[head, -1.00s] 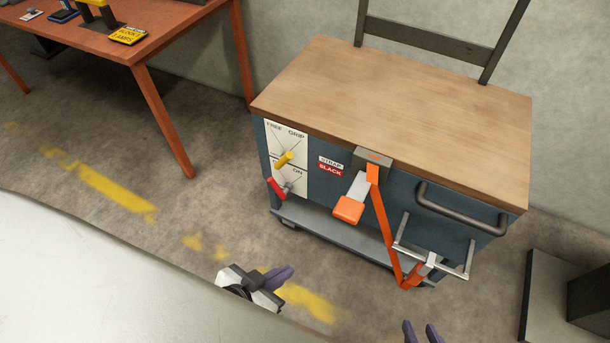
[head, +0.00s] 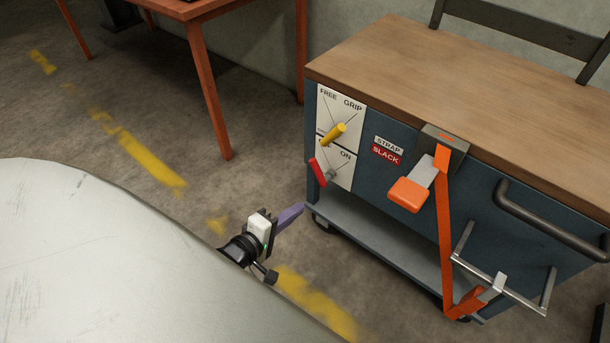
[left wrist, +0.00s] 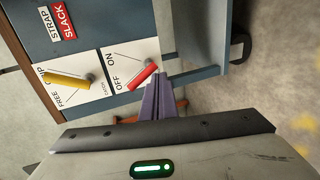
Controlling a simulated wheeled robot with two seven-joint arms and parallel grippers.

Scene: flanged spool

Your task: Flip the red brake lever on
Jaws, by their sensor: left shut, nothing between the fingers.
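The red brake lever (head: 318,172) sits low on the white panel (head: 352,172) on the blue cart's front. In the head view its red handle lies left of its grey pivot, away from the word ON. The lever also shows in the left wrist view (left wrist: 143,76), beside the words OFF and ON. My left gripper (head: 296,209) is shut and empty, with purple fingers together, below and left of the lever. In the left wrist view the fingertips (left wrist: 158,78) appear close to the lever's handle; I cannot tell whether they touch. My right gripper is out of view.
A yellow lever (head: 335,133) sits just above, marked FREE and GRIP. An orange strap (head: 445,240) with an orange-handled buckle (head: 407,194) hangs to the right, near a dark handle (head: 545,222). The cart's lower shelf (head: 370,235) juts out below the panel. An orange-legged table (head: 210,90) stands behind left.

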